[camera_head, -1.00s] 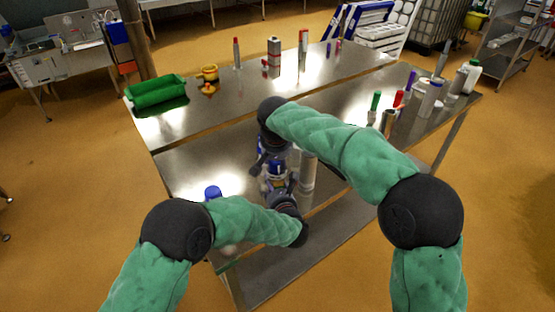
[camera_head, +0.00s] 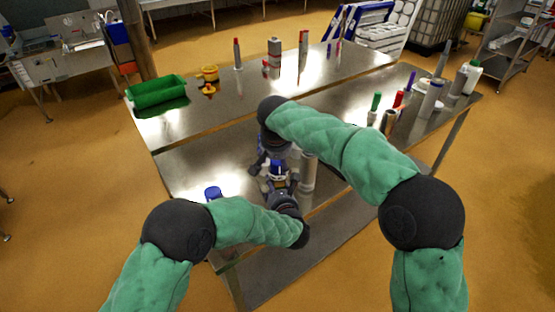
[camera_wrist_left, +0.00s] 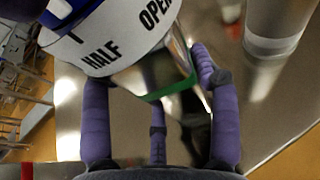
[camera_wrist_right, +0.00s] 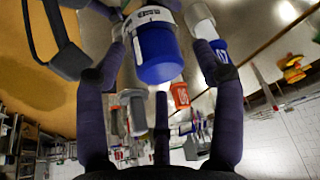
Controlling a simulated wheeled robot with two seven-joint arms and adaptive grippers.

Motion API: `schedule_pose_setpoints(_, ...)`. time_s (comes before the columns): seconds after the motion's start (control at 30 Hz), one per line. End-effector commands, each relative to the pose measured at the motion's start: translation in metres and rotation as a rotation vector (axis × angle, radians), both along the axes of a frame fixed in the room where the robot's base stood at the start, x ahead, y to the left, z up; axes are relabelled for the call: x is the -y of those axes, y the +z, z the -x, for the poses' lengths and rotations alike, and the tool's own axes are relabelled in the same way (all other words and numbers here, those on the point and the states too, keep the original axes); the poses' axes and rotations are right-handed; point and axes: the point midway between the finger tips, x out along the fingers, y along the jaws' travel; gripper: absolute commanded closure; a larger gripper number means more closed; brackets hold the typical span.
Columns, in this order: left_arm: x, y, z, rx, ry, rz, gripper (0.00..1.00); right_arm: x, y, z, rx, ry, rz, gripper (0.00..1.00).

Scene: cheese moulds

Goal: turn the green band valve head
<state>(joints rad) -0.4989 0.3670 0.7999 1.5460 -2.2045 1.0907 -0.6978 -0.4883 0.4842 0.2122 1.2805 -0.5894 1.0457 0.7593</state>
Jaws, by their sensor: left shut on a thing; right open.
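The valve has a blue head (camera_head: 278,167) at the near table's front, partly hidden by my grippers. In the left wrist view a white collar marked HALF and OPEN (camera_wrist_left: 125,35) sits above a metal body with a green band (camera_wrist_left: 181,86). My left gripper (camera_wrist_left: 150,75) is shut on this valve body below the collar. In the right wrist view a blue head (camera_wrist_right: 160,50) with a white lettered ring stands between the fingers of my right gripper (camera_wrist_right: 158,50). That gripper is open, with gaps beside the head.
A grey cylinder (camera_head: 308,172) stands close right of the valve. A blue-topped item (camera_head: 212,192) is to the left. Several bottles and tubes, including a green-capped one (camera_head: 375,101), stand at right. A green bin (camera_head: 157,92) and yellow item (camera_head: 209,73) are on the back table.

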Motion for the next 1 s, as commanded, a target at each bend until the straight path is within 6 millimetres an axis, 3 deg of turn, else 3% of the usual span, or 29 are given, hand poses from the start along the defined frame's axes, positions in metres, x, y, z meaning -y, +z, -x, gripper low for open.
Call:
schedule_pose_setpoints(0.53, -0.002, -0.003, 0.001, -0.006, 0.005, 0.000, 0.90, -0.004, 0.089, 0.036, 0.005, 0.002, -0.003, 0.32)
schedule_pose_setpoints(0.7, -0.002, -0.003, 0.001, -0.006, 0.005, 0.000, 0.90, -0.004, 0.102, 0.043, 0.003, 0.001, -0.002, 0.32)
schedule_pose_setpoints(1.0, -0.002, -0.003, 0.001, -0.006, 0.005, 0.000, 0.90, -0.003, 0.106, 0.044, 0.003, 0.001, -0.002, 0.32)
